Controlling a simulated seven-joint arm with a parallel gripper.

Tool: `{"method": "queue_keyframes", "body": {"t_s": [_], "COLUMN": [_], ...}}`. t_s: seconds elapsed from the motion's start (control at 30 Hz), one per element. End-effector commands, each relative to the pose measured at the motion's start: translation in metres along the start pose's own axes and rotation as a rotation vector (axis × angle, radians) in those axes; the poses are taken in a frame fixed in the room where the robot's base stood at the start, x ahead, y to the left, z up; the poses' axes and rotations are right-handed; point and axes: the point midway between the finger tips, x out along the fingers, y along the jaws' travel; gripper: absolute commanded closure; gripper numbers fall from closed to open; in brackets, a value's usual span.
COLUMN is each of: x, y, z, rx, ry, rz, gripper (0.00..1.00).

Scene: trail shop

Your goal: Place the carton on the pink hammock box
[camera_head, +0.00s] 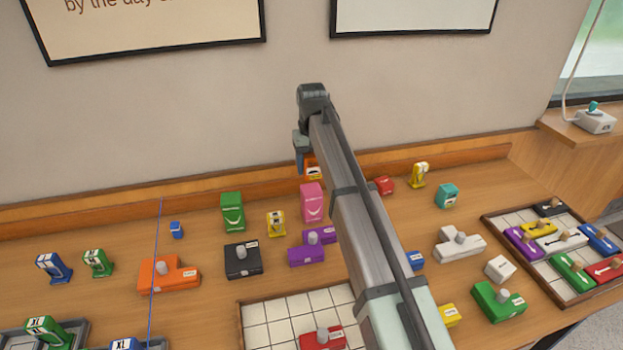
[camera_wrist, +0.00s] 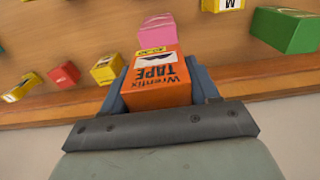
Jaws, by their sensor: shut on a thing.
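My gripper (camera_head: 302,161) is shut on an orange carton (camera_wrist: 158,82), lettered "Wrenfix TAPE", with one blue finger on each side of it. In the head view the carton (camera_head: 313,169) shows only in part, beside the finger and my arm. The pink hammock box (camera_head: 312,202) stands upright on the table, just below the carton in the picture. In the wrist view the pink box (camera_wrist: 160,32) shows right beyond the carton's far end, partly hidden by it. I cannot tell whether the two touch.
A green box (camera_head: 232,211) and a yellow item (camera_head: 276,224) stand left of the pink box. Purple (camera_head: 306,254) and black (camera_head: 243,261) blocks lie in front of it. A red item (camera_head: 384,185) is to the right, past my arm. The wall rises close behind.

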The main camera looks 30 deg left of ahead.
Motion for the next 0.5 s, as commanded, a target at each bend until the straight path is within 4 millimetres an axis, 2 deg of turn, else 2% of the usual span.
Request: {"method": "queue_keyframes", "body": {"t_s": [0.5], "x": [0.049], "y": [0.0], "z": [0.0], "rx": [-0.001], "ry": [0.0], "rz": [0.001], "gripper": [0.75]}}
